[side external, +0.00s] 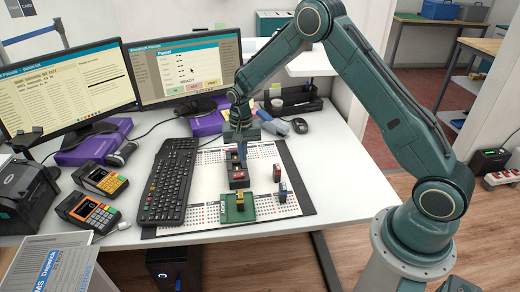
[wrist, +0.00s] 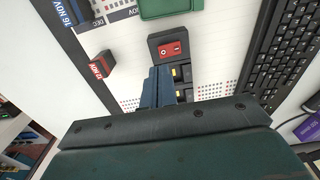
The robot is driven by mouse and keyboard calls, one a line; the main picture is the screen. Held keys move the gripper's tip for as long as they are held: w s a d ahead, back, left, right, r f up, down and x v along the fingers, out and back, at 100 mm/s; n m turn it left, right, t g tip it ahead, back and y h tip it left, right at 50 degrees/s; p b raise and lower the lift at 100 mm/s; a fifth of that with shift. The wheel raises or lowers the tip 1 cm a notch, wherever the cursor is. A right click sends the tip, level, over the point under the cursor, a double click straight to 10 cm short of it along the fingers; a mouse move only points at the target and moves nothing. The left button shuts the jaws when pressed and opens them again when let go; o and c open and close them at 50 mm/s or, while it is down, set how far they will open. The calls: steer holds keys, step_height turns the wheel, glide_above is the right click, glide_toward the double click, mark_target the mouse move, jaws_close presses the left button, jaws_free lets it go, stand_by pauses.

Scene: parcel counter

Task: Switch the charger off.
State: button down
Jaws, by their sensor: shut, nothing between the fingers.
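The charger is a dark box on the white printed mat, with a red rocker switch (wrist: 172,50) at one end, also seen in the side view (side external: 238,176). Which way the rocker is tipped is too small to tell. Dark bays with yellow marks (wrist: 181,73) run back from the switch, partly hidden by my fingers. My gripper (wrist: 160,72) is shut and empty, its tips beside the bays and just short of the switch in the wrist view. In the side view my gripper (side external: 241,157) points down over the charger, behind the switch; contact cannot be told.
A green holder (side external: 237,208) with a yellow piece stands in front of the charger. A red block (side external: 277,173) and a blue block (side external: 283,192) stand to the right. A black keyboard (side external: 168,181) lies to the left. The mat's right side is mostly clear.

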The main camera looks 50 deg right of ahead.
mark_target(244, 174)
steer(key=shift+f, duration=2.45)
steer(key=shift+f, duration=0.65)
stand_by(1.2)
steer(key=shift+w+r, duration=0.1)
steer(key=shift+r, duration=1.85)
stand_by(1.8)
